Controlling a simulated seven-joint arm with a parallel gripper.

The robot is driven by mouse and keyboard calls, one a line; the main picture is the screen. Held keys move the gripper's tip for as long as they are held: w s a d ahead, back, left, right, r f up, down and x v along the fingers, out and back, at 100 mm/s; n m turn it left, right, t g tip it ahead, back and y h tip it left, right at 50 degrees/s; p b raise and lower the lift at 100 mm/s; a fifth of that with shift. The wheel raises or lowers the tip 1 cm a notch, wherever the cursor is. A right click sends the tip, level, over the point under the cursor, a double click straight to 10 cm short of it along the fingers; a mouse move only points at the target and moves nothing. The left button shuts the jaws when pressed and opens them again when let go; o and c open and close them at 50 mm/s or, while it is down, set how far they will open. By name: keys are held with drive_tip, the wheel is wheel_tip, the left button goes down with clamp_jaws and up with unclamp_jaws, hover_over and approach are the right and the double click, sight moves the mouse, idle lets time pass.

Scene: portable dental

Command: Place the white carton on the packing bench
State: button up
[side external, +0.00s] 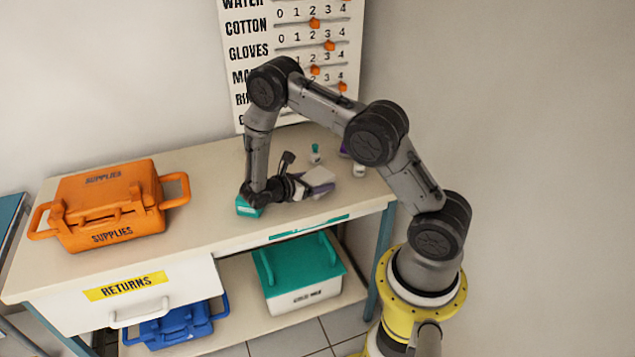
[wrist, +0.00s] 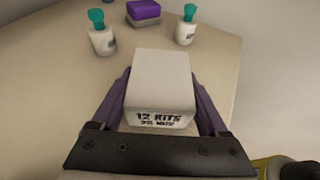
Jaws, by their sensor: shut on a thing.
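The white carton (wrist: 160,78), printed "12 KITS" on its near face, sits between the two fingers of my gripper (wrist: 160,98) in the wrist view. The fingers are shut on its left and right sides. In the side view the carton (side external: 319,178) shows at the end of my gripper (side external: 304,185), over the right part of the bench (side external: 205,213). The bench top (wrist: 55,75) is beneath and beyond it in the wrist view. The carton's underside is hidden, so I cannot tell whether it touches the bench.
An orange supplies case (side external: 108,208) stands on the bench's left. A teal box (side external: 248,207) is beside my wrist. Teal-capped bottles (wrist: 102,42) (wrist: 185,32) and a purple-topped box (wrist: 143,12) stand beyond the carton. The bench's front middle is clear. Blue (side external: 180,325) and teal (side external: 300,270) cases are below.

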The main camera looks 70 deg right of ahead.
drive_tip(key=shift+r, duration=0.55)
drive_tip(key=s+a+r, duration=0.8)
drive_tip(key=s+r, duration=0.3)
drive_tip(key=shift+s+a+r, duration=0.15)
drive_tip(key=shift+a+r, duration=0.05)
drive_tip(key=shift+r, duration=0.2)
